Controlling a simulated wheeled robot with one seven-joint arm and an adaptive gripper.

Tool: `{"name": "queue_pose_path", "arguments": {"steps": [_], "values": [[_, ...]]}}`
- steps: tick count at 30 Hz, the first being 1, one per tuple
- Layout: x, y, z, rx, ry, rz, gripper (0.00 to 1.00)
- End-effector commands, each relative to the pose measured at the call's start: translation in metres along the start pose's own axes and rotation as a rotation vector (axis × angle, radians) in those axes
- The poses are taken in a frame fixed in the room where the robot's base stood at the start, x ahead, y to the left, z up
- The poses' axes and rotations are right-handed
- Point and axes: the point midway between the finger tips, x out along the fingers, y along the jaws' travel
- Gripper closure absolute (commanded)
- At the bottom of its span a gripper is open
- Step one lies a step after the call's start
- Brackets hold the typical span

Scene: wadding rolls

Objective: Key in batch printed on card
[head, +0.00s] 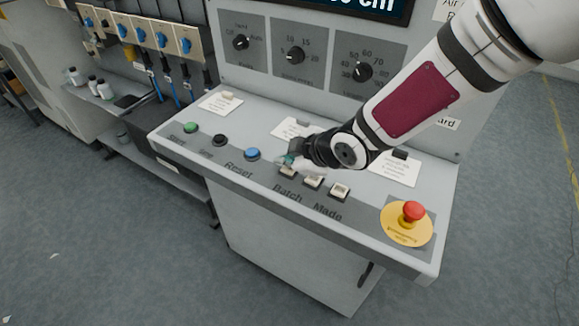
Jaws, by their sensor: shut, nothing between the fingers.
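My gripper (289,160) is shut and empty, low over the sloped console panel (190,158). Its fingertips are just behind and above the leftmost of three cream keys (288,171); I cannot tell if they touch it. The middle key (313,182) and the right key (340,191) show clear of the gripper. The labels "Batch" (287,195) and "Made" (328,212) are printed in front of the keys. White cards lie at the left (221,102), behind my gripper (290,127) and at the right (395,172); their print is too small to read.
Green (191,128), black (220,140) and blue (252,154) buttons line the panel's left. A red emergency stop (413,211) on a yellow disc is at the right. Rotary knobs (295,55) and a partly cut-off display (365,8) are on the upright face behind.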

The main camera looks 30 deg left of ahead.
Motion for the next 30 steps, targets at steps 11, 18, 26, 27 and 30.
{"name": "queue_pose_path", "arguments": {"steps": [11, 18, 26, 27, 30], "values": [[0.0018, -0.0009, 0.0014, 0.0, 0.0, 0.0, 1.0], [0.0033, -0.0019, 0.0024, 0.0, 0.0, 0.0, 1.0], [0.0048, -0.003, 0.0036, 0.0, 0.0, 0.0, 1.0], [0.005, -0.0032, 0.0038, 0.0, 0.0, 0.0, 1.0], [0.0056, -0.0036, 0.0044, 0.0, 0.0, 0.0, 1.0]]}}
